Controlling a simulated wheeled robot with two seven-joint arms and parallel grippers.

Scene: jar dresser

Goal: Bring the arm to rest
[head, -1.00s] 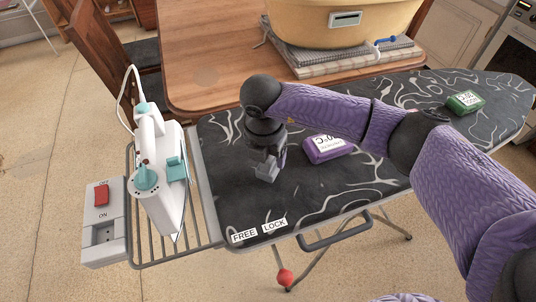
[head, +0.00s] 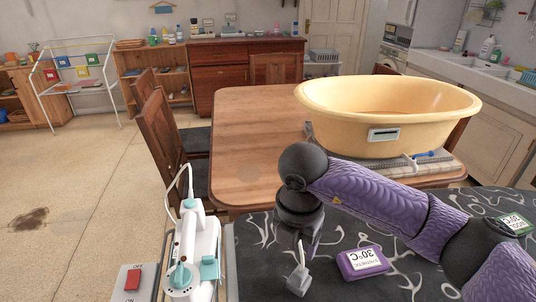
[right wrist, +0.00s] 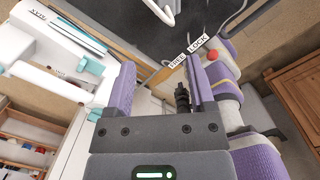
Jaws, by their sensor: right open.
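My right arm, in purple sleeving, reaches in from the right in the head view. Its gripper (head: 299,278) hangs fingers-down over the dark, white-veined ironing board (head: 262,258), left of a purple block marked 30°C (head: 362,263). In the right wrist view the two purple fingers (right wrist: 163,88) are apart, with nothing held between them. I cannot tell the exact height of the fingertips above the board. My left gripper is not in view.
A white-and-teal iron (head: 193,248) stands left of the gripper, beside a red-switched box (head: 133,281). A green block (head: 514,224) lies at the board's right. Behind are a wooden table (head: 240,120) and a yellow basin (head: 350,115) on it.

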